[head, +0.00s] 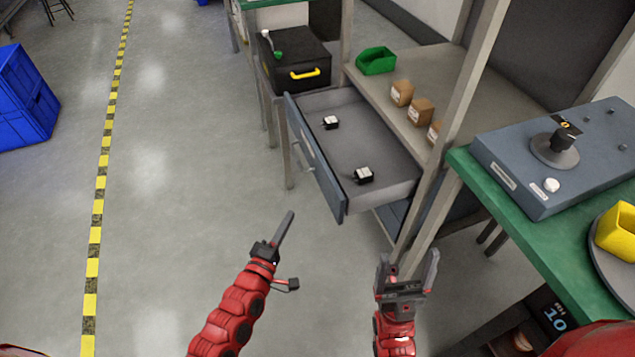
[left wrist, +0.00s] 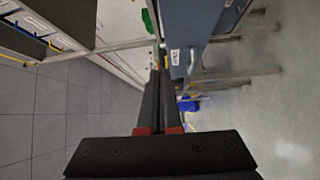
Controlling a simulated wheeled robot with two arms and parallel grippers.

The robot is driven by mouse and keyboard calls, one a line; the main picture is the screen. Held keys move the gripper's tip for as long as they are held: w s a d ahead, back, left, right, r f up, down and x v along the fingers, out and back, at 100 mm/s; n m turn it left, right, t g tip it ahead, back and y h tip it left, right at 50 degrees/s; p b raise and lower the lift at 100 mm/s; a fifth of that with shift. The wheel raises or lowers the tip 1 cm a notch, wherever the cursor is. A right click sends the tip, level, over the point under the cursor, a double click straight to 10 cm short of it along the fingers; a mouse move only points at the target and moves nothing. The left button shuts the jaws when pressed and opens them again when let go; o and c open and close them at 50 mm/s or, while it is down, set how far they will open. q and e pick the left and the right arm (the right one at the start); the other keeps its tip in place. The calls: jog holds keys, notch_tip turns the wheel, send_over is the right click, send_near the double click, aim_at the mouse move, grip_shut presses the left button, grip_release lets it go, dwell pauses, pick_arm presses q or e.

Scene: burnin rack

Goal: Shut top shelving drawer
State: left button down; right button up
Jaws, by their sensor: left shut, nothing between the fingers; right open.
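The top drawer (head: 319,163) of the shelving stands pulled out, its blue-grey front facing left in the head view. Two small black-and-white parts (head: 364,175) lie apart inside it. My left gripper (head: 289,217) is shut and empty, in front of and below the drawer front, apart from it in the picture. A blue-grey panel with a white label, likely the drawer front (left wrist: 190,40), shows beyond the fingers (left wrist: 160,75) in the left wrist view. My right gripper (head: 410,270) is open and empty, below the near corner of the drawer by the shelf post.
A shelf (head: 450,85) above the drawer holds a green bin (head: 376,61) and several small cardboard boxes (head: 420,111). A black case with a yellow handle (head: 304,73) stands behind. At right, a green bench (head: 520,235) carries a control box (head: 560,150).

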pick_arm(q)
jog(key=d+f, duration=0.1)
jog(key=f, duration=0.1)
send_near(329, 181)
jog(key=w+a, duration=0.1)
jog(key=w, duration=0.3)
jog(key=shift+w+d+r+g+p, duration=0.15)
jog(key=shift+w+d, duration=0.2)
jog(key=shift+d, duration=0.45)
jog(key=shift+w+d+f+g+p, duration=0.15)
jog(key=shift+w+d, duration=0.2)
jog(key=shift+d, duration=0.5)
